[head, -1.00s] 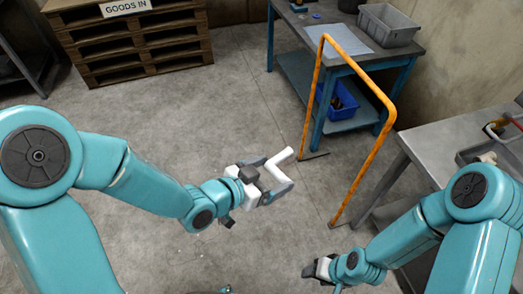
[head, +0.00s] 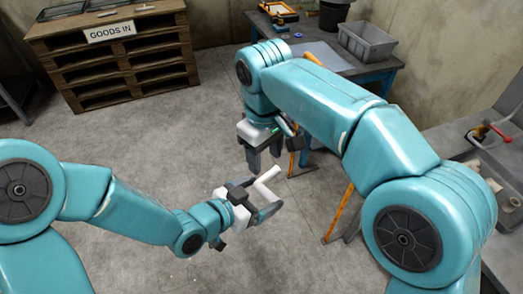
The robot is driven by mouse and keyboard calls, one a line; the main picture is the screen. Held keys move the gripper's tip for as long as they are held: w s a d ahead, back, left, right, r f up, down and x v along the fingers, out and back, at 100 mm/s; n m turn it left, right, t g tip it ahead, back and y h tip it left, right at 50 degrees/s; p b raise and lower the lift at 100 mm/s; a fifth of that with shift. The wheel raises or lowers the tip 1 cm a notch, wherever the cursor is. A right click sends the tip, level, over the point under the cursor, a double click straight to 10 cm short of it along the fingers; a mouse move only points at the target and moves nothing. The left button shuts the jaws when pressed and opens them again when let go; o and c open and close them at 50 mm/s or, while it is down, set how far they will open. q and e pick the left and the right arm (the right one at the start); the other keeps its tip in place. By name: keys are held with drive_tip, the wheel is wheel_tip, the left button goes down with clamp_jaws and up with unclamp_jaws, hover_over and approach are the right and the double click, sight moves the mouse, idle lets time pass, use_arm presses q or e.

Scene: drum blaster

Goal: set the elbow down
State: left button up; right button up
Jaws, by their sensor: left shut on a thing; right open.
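The white elbow (head: 267,180) is in the jaws of my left gripper (head: 262,201), held out over the floor near the middle of the head view. One straight end of it points up and right; its lower part is partly hidden by the jaws. My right gripper (head: 264,155) is open and empty. It points down, and in the picture sits just above the elbow, apart from it.
A GOODS IN pallet stack (head: 108,61) stands at the back left. A workbench with a grey bin (head: 367,43) is at the back right. My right arm hides most of the orange rail (head: 340,211). A grey bench (head: 470,133) is at the right.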

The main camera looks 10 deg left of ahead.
sight(262, 188)
use_arm(q)
drive_tip(key=shift+c, duration=0.2)
use_arm(e)
drive_tip(key=f, duration=1.1)
drive_tip(key=shift+s+a, duration=0.2)
drive_tip(key=shift+a, duration=0.1)
drive_tip(key=shift+r, duration=0.1)
clamp_jaws()
use_arm(q)
drive_tip(key=o, duration=0.8)
drive_tip(key=shift+o, duration=0.2)
